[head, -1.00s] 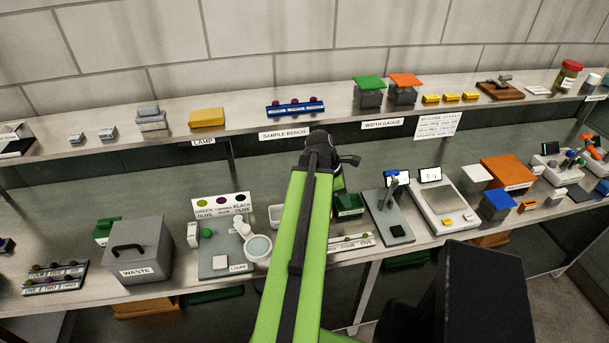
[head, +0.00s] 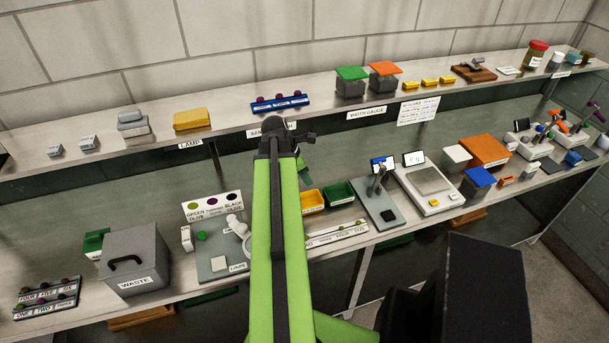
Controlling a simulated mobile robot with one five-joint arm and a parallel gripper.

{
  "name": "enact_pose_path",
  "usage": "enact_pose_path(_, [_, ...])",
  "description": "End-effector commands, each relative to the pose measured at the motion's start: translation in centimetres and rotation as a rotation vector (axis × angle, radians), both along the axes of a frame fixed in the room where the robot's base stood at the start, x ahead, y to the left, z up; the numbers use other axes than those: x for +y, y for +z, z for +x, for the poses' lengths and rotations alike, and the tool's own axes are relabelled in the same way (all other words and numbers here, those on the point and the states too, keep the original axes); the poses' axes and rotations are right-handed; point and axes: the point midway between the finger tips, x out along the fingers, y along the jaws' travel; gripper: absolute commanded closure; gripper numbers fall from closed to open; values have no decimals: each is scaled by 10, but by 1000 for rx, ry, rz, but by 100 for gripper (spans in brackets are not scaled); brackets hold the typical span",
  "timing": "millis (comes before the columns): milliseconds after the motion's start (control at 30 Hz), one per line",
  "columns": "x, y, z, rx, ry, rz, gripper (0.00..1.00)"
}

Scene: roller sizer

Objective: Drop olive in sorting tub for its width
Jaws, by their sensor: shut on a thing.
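My green arm rises up the middle of the head view to a dark joint (head: 278,135) and folds down behind itself. My gripper and anything in it are hidden behind the arm. A yellow tub (head: 312,201) and a green tub (head: 340,193) stand side by side on the lower bench, just right of the arm. No olive in a gripper can be seen. A blue rack (head: 280,105) with several purple olives sits on the upper shelf. The WIDTH GAUGE label (head: 367,113) is on the shelf edge, below two grey boxes with green and orange tops.
A grey waste bin (head: 135,262) stands at the lower left, beside an olive rack (head: 47,297). A magnifier board (head: 213,258) lies left of my arm. A strip with small olives (head: 337,233) lies before the tubs. A scale (head: 430,185) is to the right.

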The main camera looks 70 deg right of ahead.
Motion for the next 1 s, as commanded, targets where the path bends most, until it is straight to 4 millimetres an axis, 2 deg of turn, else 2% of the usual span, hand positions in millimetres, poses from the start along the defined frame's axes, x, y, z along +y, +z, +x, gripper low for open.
enact_pose_path(233, [0, -12, 0, 0, 0, 0, 98])
enact_pose_path(600, [0, -60, 0, 0, -1, 0, 98])
enact_pose_path(900, [0, -61, 0, 0, 0, 0, 98])
enact_pose_path(933, [0, -61, 0, -1, 0, -1, 84])
enact_pose_path(1000, [0, -61, 0, -1, 0, -1, 75])
